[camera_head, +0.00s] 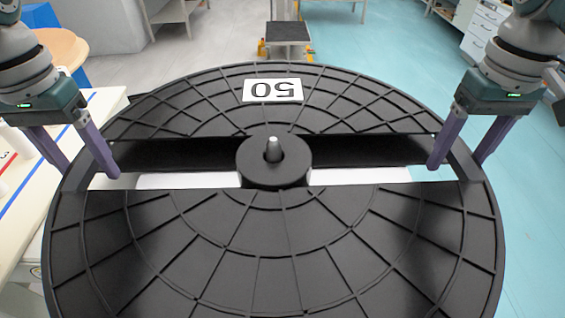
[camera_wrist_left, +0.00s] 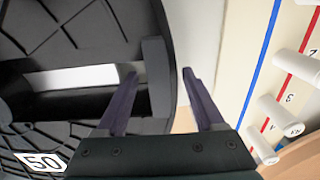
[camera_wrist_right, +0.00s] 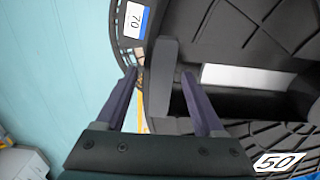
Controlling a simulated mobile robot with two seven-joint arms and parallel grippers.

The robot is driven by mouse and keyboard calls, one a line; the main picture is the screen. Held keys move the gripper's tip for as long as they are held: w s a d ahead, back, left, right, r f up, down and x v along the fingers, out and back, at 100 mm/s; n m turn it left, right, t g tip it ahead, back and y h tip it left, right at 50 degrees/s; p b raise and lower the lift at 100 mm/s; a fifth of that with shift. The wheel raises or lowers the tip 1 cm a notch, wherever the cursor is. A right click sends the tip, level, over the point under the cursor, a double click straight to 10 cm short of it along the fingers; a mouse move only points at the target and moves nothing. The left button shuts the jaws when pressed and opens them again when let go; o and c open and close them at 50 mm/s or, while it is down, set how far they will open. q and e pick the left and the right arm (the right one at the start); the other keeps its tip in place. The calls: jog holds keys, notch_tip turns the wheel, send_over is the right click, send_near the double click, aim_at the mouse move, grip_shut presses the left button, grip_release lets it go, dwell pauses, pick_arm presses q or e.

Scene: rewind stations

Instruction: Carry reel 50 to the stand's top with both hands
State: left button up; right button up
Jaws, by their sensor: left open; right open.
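Reel 50 (camera_head: 250,260) is a large black ribbed disc with a white label (camera_head: 272,90) reading 50, upside down in the head view. A grey peg tip (camera_head: 273,148) shows in its central hub. A slot crosses the disc. My left gripper (camera_head: 85,170) is open at the reel's left rim, one finger inside the slot and one outside. In the left wrist view, the rim block (camera_wrist_left: 158,75) lies between its fingers. My right gripper (camera_head: 457,165) is open at the right rim, likewise straddling a rim block (camera_wrist_right: 162,80). Neither gripper is closed on it. The stand's top cannot be made out.
A pale table (camera_head: 20,190) with blue and red lines is at the left; white cylinders (camera_wrist_left: 280,115) stand on it in the left wrist view. A label reading 70 (camera_wrist_right: 134,20) shows beyond the rim in the right wrist view. Turquoise floor (camera_head: 535,220) is clear at right.

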pick_arm(q)
jog(key=shift+f, duration=0.35)
pick_arm(e)
jog(key=shift+f, duration=0.35)
pick_arm(q)
grip_shut()
pick_arm(e)
grip_shut()
pick_arm(q)
jog(key=shift+r, duration=0.1)
pick_arm(e)
jog(key=shift+r, duration=0.1)
dwell(0.5)
